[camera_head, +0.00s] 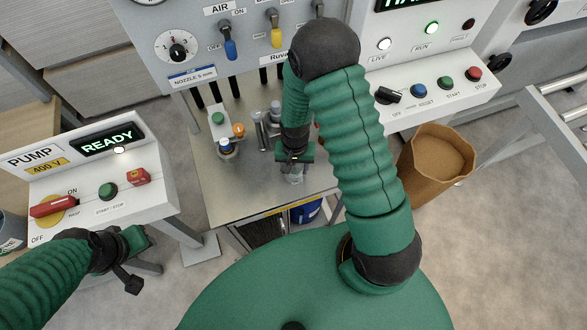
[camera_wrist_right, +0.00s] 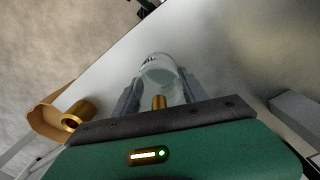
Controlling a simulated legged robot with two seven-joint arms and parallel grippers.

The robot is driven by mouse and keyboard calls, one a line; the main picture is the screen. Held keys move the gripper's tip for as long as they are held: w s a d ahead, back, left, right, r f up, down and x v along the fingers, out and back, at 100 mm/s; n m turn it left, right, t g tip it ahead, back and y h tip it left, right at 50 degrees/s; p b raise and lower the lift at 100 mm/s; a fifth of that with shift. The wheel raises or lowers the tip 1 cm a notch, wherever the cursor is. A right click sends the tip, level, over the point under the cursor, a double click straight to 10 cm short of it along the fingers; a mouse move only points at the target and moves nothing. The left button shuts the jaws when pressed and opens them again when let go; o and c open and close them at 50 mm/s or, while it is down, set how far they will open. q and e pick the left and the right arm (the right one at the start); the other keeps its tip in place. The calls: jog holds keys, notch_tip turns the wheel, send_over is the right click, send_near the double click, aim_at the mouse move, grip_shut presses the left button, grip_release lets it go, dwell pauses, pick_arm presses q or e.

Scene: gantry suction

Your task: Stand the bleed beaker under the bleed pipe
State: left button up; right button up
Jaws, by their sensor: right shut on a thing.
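The clear glass bleed beaker (camera_wrist_right: 160,72) is between the two fingers of my right gripper (camera_wrist_right: 160,92) in the right wrist view, its marked wall facing the camera. In the head view the right gripper (camera_head: 295,160) is over the metal table, with a clear part of the beaker (camera_head: 296,178) showing below it. A short brass tube (camera_wrist_right: 160,102) shows between the fingers in the wrist view; I cannot tell whether it is the bleed pipe. My left gripper (camera_head: 135,262) is at lower left, away from the beaker; its fingers are unclear.
A control panel (camera_head: 235,45) stands behind. The pump box (camera_head: 95,175) is at left, a brown bin (camera_head: 436,160) at right.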

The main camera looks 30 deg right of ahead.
jog(key=shift+d+f, duration=0.15)
jog(key=shift+d, duration=0.15)
grip_shut()
jog(key=shift+s+a+f, duration=0.1)
jog(key=shift+a, duration=0.2)
jog(key=o, duration=1.2)
grip_release()
jog(key=shift+a, duration=0.25)
jog(key=shift+c, duration=0.2)
jog(key=shift+o, duration=1.4)
jog(key=shift+a, duration=0.2)
jog(key=shift+d+r, duration=0.25)
jog(key=shift+d, duration=0.1)
jog(key=shift+d+r, duration=0.1)
jog(key=shift+r, duration=0.2)
jog(key=r, duration=1.1)
jog(key=shift+a, duration=0.35)
jog(key=s+a+r+n+t, duration=0.2)
jog(key=s+a+r+n, duration=0.2)
jog(key=r+n, duration=0.2)
jog(key=shift+s+a+r+n+t, duration=0.2)
jog(key=shift+s+r+n+t, duration=0.2)
jog(key=shift+n, duration=0.2)
